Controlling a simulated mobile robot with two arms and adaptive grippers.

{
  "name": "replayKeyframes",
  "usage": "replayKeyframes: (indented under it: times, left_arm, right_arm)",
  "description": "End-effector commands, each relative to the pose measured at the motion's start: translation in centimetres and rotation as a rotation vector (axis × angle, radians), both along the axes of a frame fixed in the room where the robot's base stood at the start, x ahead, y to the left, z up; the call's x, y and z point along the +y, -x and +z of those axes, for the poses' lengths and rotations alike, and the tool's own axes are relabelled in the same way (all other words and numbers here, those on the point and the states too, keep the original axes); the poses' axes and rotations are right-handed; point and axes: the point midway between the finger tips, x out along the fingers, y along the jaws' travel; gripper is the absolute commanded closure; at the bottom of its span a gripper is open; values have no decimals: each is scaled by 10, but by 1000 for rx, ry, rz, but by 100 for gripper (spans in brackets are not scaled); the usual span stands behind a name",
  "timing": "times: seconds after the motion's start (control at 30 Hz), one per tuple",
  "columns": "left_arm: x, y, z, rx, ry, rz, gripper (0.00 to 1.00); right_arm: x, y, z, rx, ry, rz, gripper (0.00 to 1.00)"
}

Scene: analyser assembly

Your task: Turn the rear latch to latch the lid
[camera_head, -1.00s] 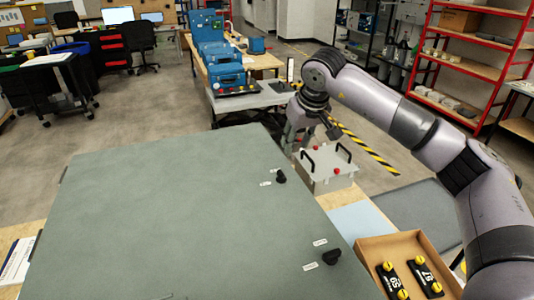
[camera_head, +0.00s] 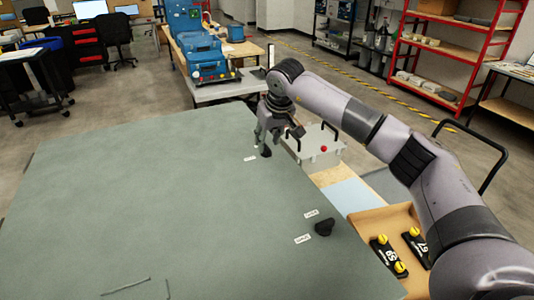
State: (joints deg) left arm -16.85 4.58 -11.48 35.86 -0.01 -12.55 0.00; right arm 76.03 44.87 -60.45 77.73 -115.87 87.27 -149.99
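The large grey-green lid (camera_head: 150,190) fills the lower left and middle of the head view. The rear latch (camera_head: 266,153) is a small black knob near the lid's far right corner, with a white label beside it. My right gripper (camera_head: 268,142) points down right at the rear latch, its fingers apart; it partly hides the latch. I cannot tell whether the fingers touch the latch. The front latch (camera_head: 323,228), another black knob, sits nearer on the right edge between two labels. My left gripper is not in view.
A light box with a red knob and black handle (camera_head: 318,160) stands just right of the rear latch. A cardboard tray (camera_head: 375,222) with black, yellow-knobbed parts lies right of the lid. Blue equipment (camera_head: 203,62) is on a bench behind.

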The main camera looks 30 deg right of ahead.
Motion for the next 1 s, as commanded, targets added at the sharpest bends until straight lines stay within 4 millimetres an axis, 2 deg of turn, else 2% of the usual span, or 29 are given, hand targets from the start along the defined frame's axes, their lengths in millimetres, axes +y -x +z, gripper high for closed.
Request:
replayKeyframes:
  times: [0.03,0.17,0.53,1.0]
  left_arm:
    - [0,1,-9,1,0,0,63]
    - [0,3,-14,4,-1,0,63]
    - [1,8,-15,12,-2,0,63]
    - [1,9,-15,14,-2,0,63]
  right_arm:
    - [0,-3,-11,1,-1,-1,68]
    - [0,-8,-20,-1,-1,-1,68]
    - [-1,-10,-23,-1,0,0,68]
    - [-1,-10,-23,-1,0,0,98]
